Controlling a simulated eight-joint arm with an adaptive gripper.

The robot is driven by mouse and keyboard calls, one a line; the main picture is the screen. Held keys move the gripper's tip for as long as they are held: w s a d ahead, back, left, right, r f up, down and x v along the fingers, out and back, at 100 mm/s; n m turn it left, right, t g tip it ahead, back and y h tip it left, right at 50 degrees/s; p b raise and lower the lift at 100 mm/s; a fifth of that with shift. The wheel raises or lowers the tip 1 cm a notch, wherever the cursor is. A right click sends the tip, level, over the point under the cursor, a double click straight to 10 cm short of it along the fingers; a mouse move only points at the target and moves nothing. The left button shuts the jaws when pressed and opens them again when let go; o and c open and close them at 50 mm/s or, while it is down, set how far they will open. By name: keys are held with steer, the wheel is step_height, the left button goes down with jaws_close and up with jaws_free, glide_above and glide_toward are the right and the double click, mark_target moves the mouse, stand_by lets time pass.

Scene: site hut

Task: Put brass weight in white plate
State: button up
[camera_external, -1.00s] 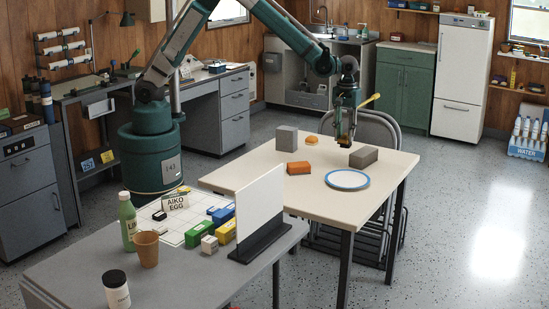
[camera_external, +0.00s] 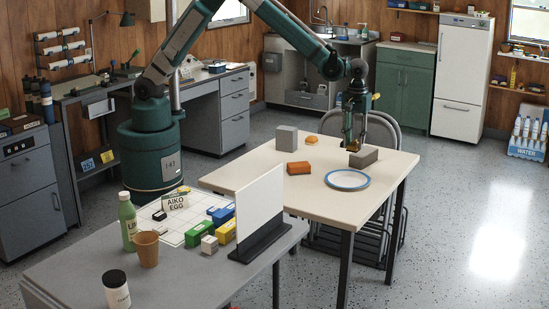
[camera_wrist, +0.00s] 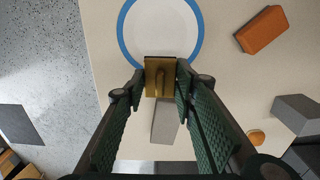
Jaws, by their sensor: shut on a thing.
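The brass weight (camera_wrist: 160,76) is a gold-coloured block between my fingertips in the wrist view. It is small and mostly hidden by the fingers in the external view. My gripper (camera_external: 354,142) is shut on it and hangs over the far right part of the cream table, by the grey-brown block. In the wrist view my gripper (camera_wrist: 160,82) holds the weight over the near edge of the plate's outline. The white plate (camera_external: 347,180) has a blue rim and lies empty on the table, nearer the external camera; it also shows in the wrist view (camera_wrist: 160,28).
A grey-brown block (camera_external: 364,157) lies just below my gripper, also in the wrist view (camera_wrist: 166,121). An orange brick (camera_external: 298,169), a grey block (camera_external: 286,138) and a small orange lump (camera_external: 311,139) stand left.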

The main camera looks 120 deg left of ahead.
steer(key=shift+f+b, duration=0.35)
steer(key=shift+f, duration=2.65)
steer(key=shift+f, duration=1.9)
steer(key=shift+f+b, duration=0.6)
steer(key=shift+b, duration=0.15)
steer(key=o, duration=1.1)
steer(key=shift+r, duration=0.15)
